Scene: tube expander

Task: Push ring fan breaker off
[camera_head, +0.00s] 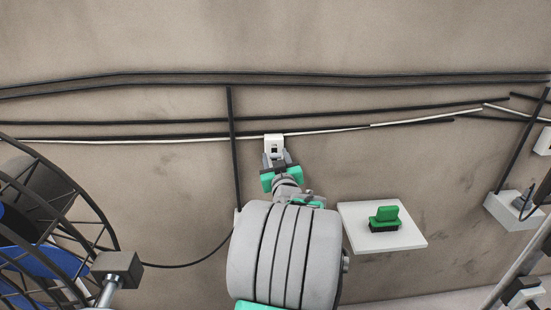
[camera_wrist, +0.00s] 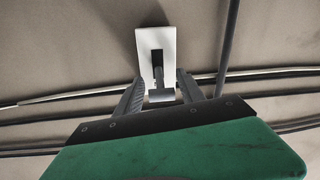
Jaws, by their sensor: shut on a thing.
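The breaker, a small white box (camera_head: 274,139), is on the wall just beyond my gripper (camera_head: 275,156). In the wrist view its white front plate (camera_wrist: 155,45) has a dark slot, and a grey lever (camera_wrist: 161,94) sticks out towards me between my fingers. My gripper (camera_wrist: 160,88) is at the lower part of the breaker, shut on the lever. The fingers and green gripper body hide what lies below. I cannot tell the lever's exact angle.
Dark and pale cables (camera_head: 190,121) run along the wall around the breaker. A large caged fan (camera_head: 45,235) stands at left. Grey boxes (camera_head: 512,207) with cables are at far right.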

